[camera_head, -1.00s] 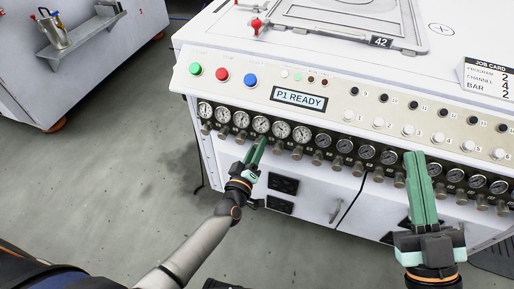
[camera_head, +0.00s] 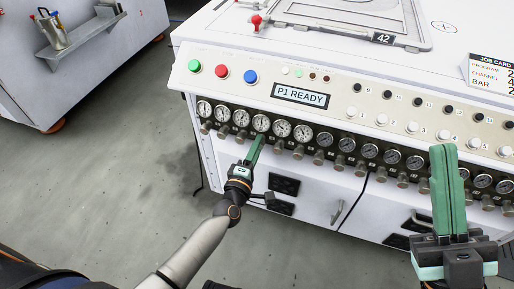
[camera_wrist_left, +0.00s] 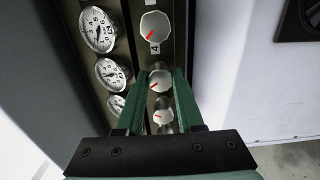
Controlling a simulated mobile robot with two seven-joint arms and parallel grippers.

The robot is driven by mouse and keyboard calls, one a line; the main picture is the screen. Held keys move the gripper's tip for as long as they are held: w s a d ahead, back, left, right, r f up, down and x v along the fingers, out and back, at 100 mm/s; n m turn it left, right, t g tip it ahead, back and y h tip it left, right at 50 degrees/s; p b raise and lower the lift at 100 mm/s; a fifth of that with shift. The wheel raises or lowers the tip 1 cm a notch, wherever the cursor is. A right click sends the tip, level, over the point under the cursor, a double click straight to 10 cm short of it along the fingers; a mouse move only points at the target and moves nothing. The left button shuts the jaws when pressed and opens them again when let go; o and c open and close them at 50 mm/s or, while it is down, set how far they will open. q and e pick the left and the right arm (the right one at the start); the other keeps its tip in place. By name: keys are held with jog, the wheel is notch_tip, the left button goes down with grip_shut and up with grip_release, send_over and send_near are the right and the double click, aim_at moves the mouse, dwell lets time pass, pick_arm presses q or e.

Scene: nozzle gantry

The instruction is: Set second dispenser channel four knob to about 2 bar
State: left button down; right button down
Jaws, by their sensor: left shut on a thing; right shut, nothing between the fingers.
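My left gripper (camera_head: 256,142) is shut on a knob (camera_wrist_left: 160,80) in the row below the gauges. In the head view it is at the fourth large gauge (camera_head: 261,123) from the left. In the left wrist view the fingers (camera_wrist_left: 160,92) lie on both sides of this grey knob, whose red mark points left and slightly down. A tag with a 4 (camera_wrist_left: 155,47) sits between it and a larger-looking knob (camera_wrist_left: 155,26). A white gauge (camera_wrist_left: 113,74) is beside it; its reading is too small to tell. My right gripper (camera_head: 448,190) is shut and empty, in front of the panel's right part.
The display (camera_head: 300,95) reads P1 READY. A job card (camera_head: 490,72) lists program, channel and bar, cut off at the edge. Smaller dark gauges (camera_head: 346,145) continue the row rightward. The floor (camera_head: 110,190) at left is clear.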

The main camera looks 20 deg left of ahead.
jog(key=shift+f, duration=0.1)
dwell(0.3)
pick_arm(q)
jog(key=c, duration=0.5)
grip_release()
jog(key=shift+c, duration=0.2)
jog(key=shift+s, duration=0.1)
jog(key=s+p, duration=0.2)
jog(key=s, duration=1)
jog(key=shift+s+a, duration=0.2)
jog(key=shift+a, duration=0.05)
pick_arm(e)
jog(key=w+f+m+h, duration=0.4)
jog(key=h, duration=0.1)
jog(key=shift+w+d+f, duration=0.2)
jog(key=shift+d+f, duration=0.1)
jog(key=shift+d, duration=0.05)
